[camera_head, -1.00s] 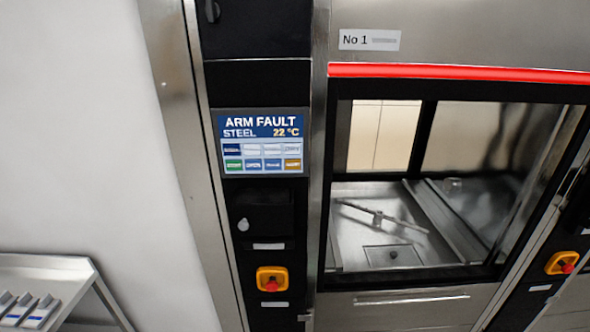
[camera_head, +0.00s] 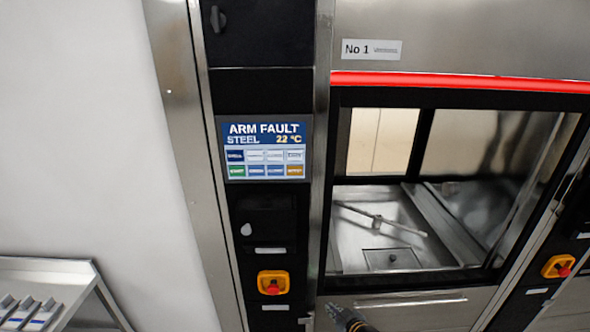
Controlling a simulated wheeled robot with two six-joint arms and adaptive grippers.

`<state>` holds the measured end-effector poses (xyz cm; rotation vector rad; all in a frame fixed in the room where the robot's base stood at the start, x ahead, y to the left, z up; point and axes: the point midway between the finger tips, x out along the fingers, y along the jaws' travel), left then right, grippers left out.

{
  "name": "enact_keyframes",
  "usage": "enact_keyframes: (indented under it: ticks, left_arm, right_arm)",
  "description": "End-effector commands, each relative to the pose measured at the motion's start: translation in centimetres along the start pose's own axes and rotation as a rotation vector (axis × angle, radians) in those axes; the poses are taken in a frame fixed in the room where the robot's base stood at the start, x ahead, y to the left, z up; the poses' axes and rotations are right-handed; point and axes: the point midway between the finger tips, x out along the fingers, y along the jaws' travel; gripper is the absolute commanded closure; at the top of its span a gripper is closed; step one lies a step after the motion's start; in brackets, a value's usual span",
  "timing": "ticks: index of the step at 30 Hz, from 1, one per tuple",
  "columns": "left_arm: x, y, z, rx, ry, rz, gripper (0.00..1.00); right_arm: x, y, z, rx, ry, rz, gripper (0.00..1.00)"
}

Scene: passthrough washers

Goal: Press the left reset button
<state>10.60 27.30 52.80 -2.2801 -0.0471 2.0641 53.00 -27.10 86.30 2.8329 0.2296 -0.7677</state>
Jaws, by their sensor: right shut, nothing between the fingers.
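The left control column of the No 1 washer carries a yellow-orange box with a red button (camera_head: 273,285). A similar box with a red button (camera_head: 559,266) sits on the right column. No readable label says which control is a reset button. My right gripper (camera_head: 335,312) pokes in at the bottom edge, shut and empty, to the right of and below the left red button, apart from it in the picture. Most of it is cut off. My left gripper is out of view.
The screen (camera_head: 264,148) reads ARM FAULT, STEEL, 22 °C. A metal rack (camera_head: 70,270) stands at the lower left beside the bare wall.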

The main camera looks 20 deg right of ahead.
Motion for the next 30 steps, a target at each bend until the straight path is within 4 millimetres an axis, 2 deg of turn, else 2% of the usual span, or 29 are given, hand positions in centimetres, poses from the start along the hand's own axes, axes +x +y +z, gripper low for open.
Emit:
enact_keyframes:
  ticks: [1, 6, 9, 12, 15, 18, 21, 25, 30]
  left_arm:
    - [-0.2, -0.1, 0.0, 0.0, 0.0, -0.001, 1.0]
    - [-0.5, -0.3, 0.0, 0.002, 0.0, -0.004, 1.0]
    - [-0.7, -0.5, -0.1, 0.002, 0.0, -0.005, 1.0]
    - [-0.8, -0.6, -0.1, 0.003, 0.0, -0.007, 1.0]
    - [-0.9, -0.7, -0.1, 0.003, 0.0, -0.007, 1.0]
    - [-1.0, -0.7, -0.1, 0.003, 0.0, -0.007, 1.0]
    - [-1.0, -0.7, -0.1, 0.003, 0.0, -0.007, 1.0]
    - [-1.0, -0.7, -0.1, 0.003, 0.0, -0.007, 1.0]
    - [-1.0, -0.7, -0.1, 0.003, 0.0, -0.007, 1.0]
  right_arm:
    - [-0.7, 0.1, -3.8, -0.023, 0.064, -0.009, 1.0]
    - [-4.2, -0.7, -15.2, -0.103, 0.271, -0.05, 1.0]
    - [-7.3, -1.6, -21.2, -0.155, 0.389, -0.078, 1.0]
    - [-10.8, -2.9, -26.4, -0.208, 0.5, -0.104, 1.0]
    - [-14.4, -4.2, -30.7, -0.259, 0.603, -0.128, 1.0]
    - [-17.4, -4.7, -34.3, -0.297, 0.717, -0.127, 1.0]
    - [-19.7, -4.6, -37.2, -0.319, 0.818, -0.109, 1.0]
    - [-21.4, -4.4, -39.1, -0.328, 0.892, -0.089, 1.0]
    - [-21.8, -4.3, -39.5, -0.331, 0.91, -0.082, 1.0]
